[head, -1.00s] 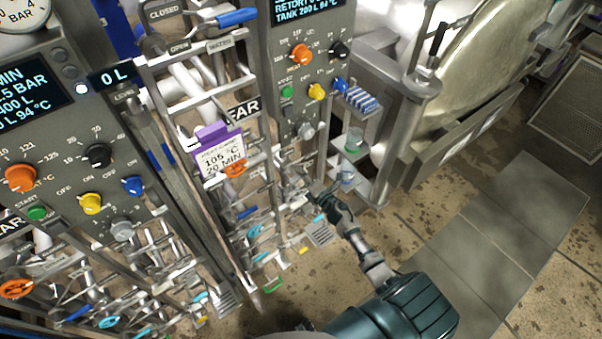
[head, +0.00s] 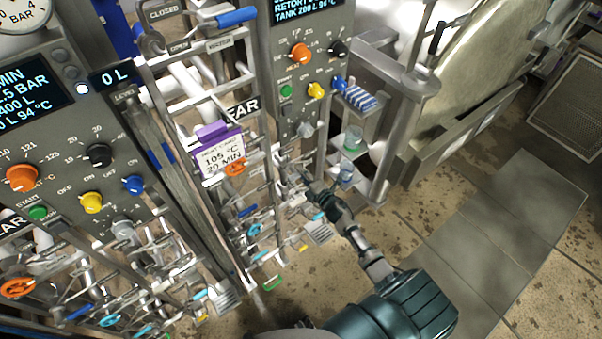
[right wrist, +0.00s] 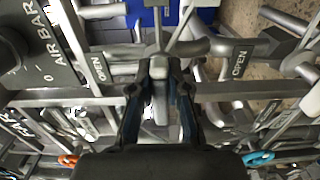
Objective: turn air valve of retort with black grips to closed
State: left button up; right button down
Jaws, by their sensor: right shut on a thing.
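My right gripper (head: 309,188) reaches in from the lower right to the pipework below the right-hand control panel. In the right wrist view its two dark fingers (right wrist: 157,78) are closed about a narrow grey valve lever (right wrist: 160,102), which lies lengthwise between them. The far end of the lever runs up to a pipe fitting. "OPEN" plates stand on both sides of it, and an "AIR BAR" gauge plate (right wrist: 25,55) is at the upper left. In the head view the fingers hide most of the lever. A black grip (head: 439,38) shows at the upper right. My left gripper is out of view.
The right-hand panel (head: 314,80) with its knobs stands above the gripper. Rails, pipes and other valves, including an orange handwheel (head: 236,168), crowd its left side. A shelf with a glass beaker (head: 353,139) is close on the right. The floor (head: 470,215) farther right is clear.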

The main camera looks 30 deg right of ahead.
jog(key=shift+d+f, duration=0.1)
jog(key=shift+f, duration=0.05)
jog(key=c, duration=1.2)
grip_release()
jog(key=shift+o, duration=0.4)
jog(key=shift+d, duration=0.1)
jog(key=shift+s+d, duration=0.1)
jog(key=s+d, duration=0.1)
jog(key=s, duration=1)
jog(key=shift+s, duration=0.4)
jog(key=shift+f, duration=0.2)
